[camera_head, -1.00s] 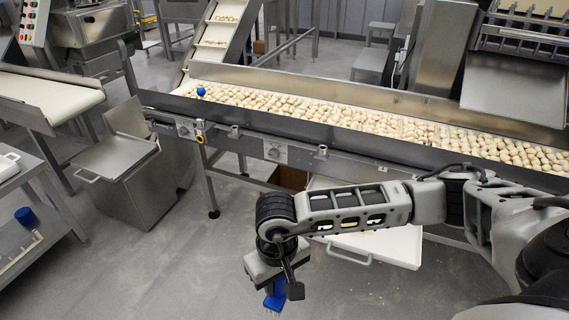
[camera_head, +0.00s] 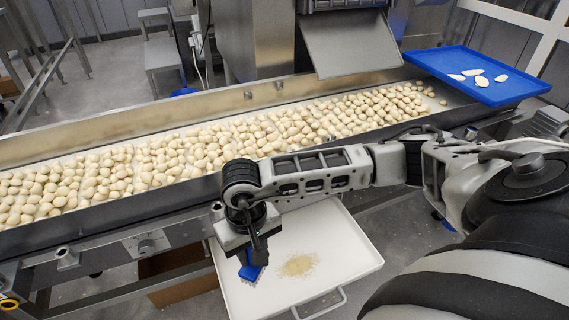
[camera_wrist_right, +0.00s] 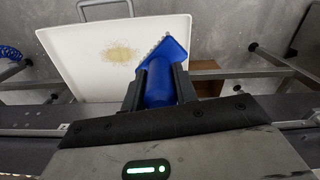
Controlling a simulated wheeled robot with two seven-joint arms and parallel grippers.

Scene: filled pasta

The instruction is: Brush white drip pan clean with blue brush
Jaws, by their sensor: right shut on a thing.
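The white drip pan (camera_head: 338,235) sticks out from under the conveyor in the head view, with a wire handle at its near edge. It also shows in the right wrist view (camera_wrist_right: 165,30). A patch of yellowish crumbs (camera_head: 298,265) lies on the pan floor. My right gripper (camera_head: 248,255) is shut on the blue brush (camera_head: 251,272), seen in the right wrist view with its handle between the fingers (camera_wrist_right: 158,85). In the head view the brush is over the pan's left part, left of the crumbs. I cannot tell if its bristles touch the pan. My left gripper is not in view.
The conveyor (camera_head: 150,228), full of pasta pieces, runs just behind the pan. A blue tray (camera_head: 450,62) with several pale pieces sits at its right end. A cardboard box (camera_head: 180,285) stands under the conveyor, left of the pan. Floor is open in front.

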